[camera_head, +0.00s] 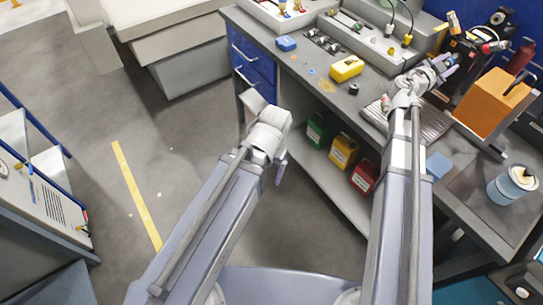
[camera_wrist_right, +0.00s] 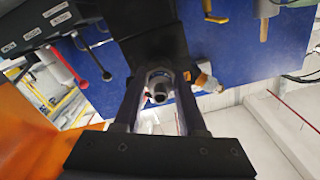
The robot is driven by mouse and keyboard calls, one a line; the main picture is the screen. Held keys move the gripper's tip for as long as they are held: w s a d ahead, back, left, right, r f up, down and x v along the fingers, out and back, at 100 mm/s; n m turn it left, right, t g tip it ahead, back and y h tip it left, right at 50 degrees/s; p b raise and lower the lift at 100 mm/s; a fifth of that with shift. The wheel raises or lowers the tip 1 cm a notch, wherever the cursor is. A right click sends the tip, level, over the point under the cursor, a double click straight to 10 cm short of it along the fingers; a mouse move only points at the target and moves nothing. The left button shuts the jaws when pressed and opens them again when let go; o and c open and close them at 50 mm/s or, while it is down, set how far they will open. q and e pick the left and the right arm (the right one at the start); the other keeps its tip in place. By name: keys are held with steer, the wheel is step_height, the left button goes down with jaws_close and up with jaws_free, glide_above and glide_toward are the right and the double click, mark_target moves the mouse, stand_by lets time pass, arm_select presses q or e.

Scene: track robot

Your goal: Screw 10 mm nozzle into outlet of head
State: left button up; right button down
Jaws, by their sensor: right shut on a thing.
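My right gripper (camera_head: 448,68) is at the back right of the workbench, beside a dark upright fixture (camera_head: 470,48). In the right wrist view, its two fingers (camera_wrist_right: 159,82) are shut on a small grey cylindrical piece with a round end, which looks like the nozzle (camera_wrist_right: 159,93). A dark block (camera_wrist_right: 155,50) lies just beyond the fingertips and looks like part of the head. I cannot tell whether the nozzle touches it, and the outlet is not visible. My left gripper (camera_head: 281,168) hangs over the floor in front of the bench, its fingers mostly hidden by the wrist.
An orange box (camera_head: 493,98) stands close to the right gripper.

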steer(key=m, duration=0.7)
steer(key=shift+m, duration=0.3)
steer(key=shift+c, duration=1.5)
jaws_free()
steer(key=shift+c, duration=0.3)
steer(key=shift+c, duration=1.1)
